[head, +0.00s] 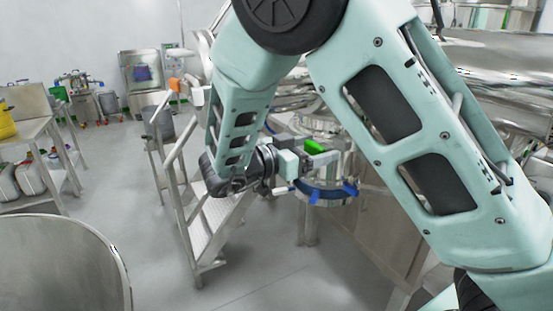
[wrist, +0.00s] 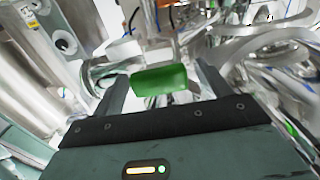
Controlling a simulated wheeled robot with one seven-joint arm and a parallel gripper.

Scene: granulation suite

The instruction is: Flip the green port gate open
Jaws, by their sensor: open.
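The green port gate (wrist: 160,81) shows in the wrist view as a rounded green block, just beyond my gripper and between the lines of its two fingers. In the head view the green piece (head: 314,147) sits above a round metal port with a blue-clamped ring (head: 325,193). My gripper (head: 318,160) is open in the head view, with its fingers reaching toward the green piece. Its two fingers also show in the wrist view (wrist: 165,84), spread on either side of the green piece. I cannot tell whether either finger touches it.
Metal steps with handrails (head: 205,225) stand left of my gripper. Large steel vessels and pipes (head: 490,65) crowd the right side. A round steel vessel (head: 60,265) is at the front left, and a table (head: 30,130) stands behind it. The grey floor between is clear.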

